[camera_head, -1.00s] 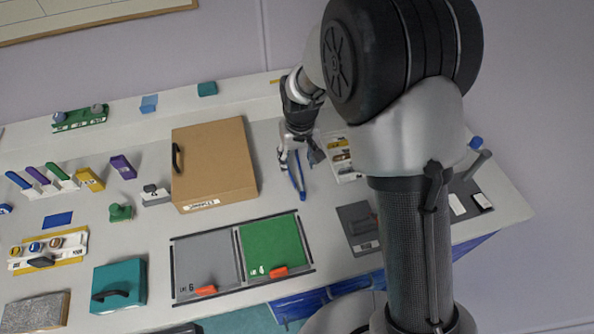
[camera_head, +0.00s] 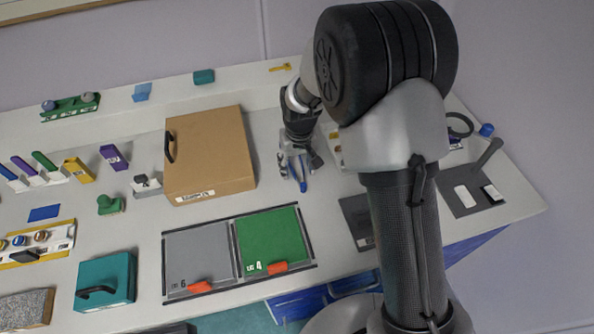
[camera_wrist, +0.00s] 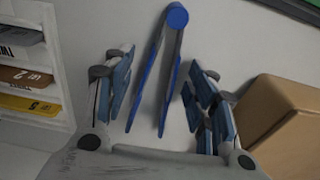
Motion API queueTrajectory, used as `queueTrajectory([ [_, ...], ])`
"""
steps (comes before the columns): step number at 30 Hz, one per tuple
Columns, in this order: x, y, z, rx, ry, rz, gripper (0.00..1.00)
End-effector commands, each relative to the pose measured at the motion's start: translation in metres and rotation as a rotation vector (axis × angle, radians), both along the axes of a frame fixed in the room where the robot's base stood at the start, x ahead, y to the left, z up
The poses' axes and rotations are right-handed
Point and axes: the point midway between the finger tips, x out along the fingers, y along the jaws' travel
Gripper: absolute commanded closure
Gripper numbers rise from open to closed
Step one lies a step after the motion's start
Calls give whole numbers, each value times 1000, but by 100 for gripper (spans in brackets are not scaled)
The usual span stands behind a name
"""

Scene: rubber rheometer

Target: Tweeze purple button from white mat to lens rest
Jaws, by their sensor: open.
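Blue tweezers (camera_head: 303,184) lie on the table right of the tan box. In the wrist view they (camera_wrist: 172,60) point their two prongs towards me, with the joined blue end farthest away. My gripper (camera_head: 294,163) is over them, open. In the wrist view its blue-padded fingers (camera_wrist: 164,92) stand on either side of the tweezers, with gaps and nothing held. A white patch (camera_head: 466,196), perhaps the white mat, lies on a dark grey board at the right. I cannot make out a purple button, nor tell which thing is the lens rest.
The tan box (camera_head: 208,155) stands close left of my gripper; its edge (camera_wrist: 280,125) shows in the wrist view. A white holder with labelled cards (camera_wrist: 30,65) is on the other side. A ring-shaped lens (camera_head: 460,124) stands beyond the dark board (camera_head: 462,174). My arm hides some table.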

Motion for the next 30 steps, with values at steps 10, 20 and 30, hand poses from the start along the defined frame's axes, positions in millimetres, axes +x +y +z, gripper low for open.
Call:
queueTrajectory([
  [10, 1, 0, -6, 0, 0, 0, 48],
  [20, 1, 0, -6, 0, 0, 0, 68],
  [30, 0, 0, -6, 0, 1, 0, 78],
])
